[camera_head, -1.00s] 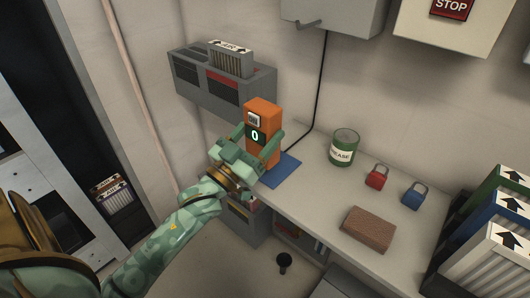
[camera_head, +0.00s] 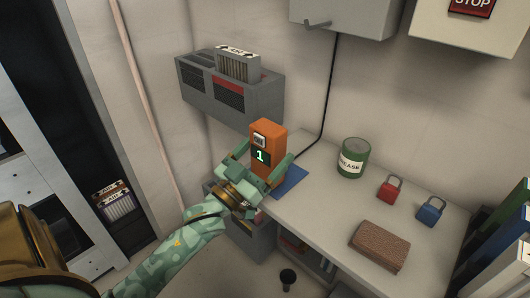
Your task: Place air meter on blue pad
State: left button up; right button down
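The air meter (camera_head: 268,138) is an orange upright box with a dark display reading 1. It stands at the left end of the worktop, over the blue pad (camera_head: 291,180). The pad shows to the right of the meter; the meter's foot is hidden behind my gripper. My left gripper (camera_head: 264,158) is open, with one finger on each side of the meter and slight gaps beside it. My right gripper is out of view.
A green grease can (camera_head: 354,158), a red padlock (camera_head: 390,188), a blue padlock (camera_head: 431,211) and a brown brick (camera_head: 379,246) stand on the worktop (camera_head: 325,205). A grey wall unit (camera_head: 229,90) hangs behind the meter. Binder-like modules stand at the right edge.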

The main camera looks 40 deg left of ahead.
pick_arm(q)
jog(key=shift+s, duration=0.25)
jog(key=p+v, duration=0.2)
jog(key=v, duration=0.9)
jog(key=shift+s, duration=0.2)
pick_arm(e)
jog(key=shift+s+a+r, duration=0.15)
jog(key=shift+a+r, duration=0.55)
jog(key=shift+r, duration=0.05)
